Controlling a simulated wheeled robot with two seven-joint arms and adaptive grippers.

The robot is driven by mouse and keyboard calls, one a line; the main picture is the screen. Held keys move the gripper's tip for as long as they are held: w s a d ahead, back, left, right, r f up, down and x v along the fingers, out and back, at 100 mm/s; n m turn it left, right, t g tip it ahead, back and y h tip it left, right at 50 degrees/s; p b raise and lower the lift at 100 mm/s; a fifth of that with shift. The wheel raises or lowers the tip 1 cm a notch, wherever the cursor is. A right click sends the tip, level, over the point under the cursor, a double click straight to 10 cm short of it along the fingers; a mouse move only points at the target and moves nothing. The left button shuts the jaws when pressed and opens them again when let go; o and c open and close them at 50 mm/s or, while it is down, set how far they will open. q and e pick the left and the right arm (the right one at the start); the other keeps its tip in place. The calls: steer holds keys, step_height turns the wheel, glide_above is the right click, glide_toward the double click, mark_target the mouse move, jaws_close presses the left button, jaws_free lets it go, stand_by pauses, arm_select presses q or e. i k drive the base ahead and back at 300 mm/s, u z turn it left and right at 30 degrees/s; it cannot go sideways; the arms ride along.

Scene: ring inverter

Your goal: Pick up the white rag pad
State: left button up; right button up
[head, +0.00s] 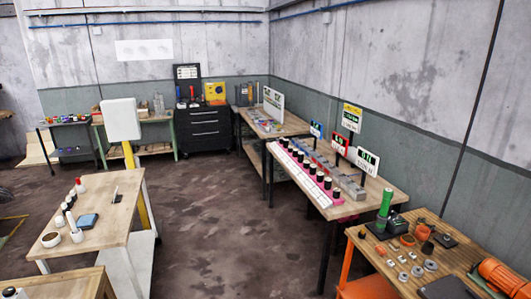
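I cannot clearly pick out a white rag pad at this size. The wooden table on the left (120,215) carries several small white items. Among them are a round white dish with a dark inside (52,240), a short white piece (77,237) and white bottles with dark or red tops (80,186). A flat blue pad or box (87,221) lies beside them, and a small dark plate with a white upright piece (116,196) is to its right. Neither of my grippers shows in the head view.
A long wooden bench (350,207) with rows of black-topped pieces and signs runs along the right wall. An orange-legged workbench (400,281) with metal parts is at lower right. A white panel on a yellow post (121,120) rises behind the left table. Open brown floor (220,230) lies between.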

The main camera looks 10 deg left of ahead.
mark_target(61, 222)
steer(key=u, duration=0.25)
steer(key=i, duration=2)
steer(key=u, duration=1.2)
steer(key=i, duration=1)
steer(key=u, duration=1.95)
steer(key=i, duration=0.9)
steer(key=u, duration=0.5)
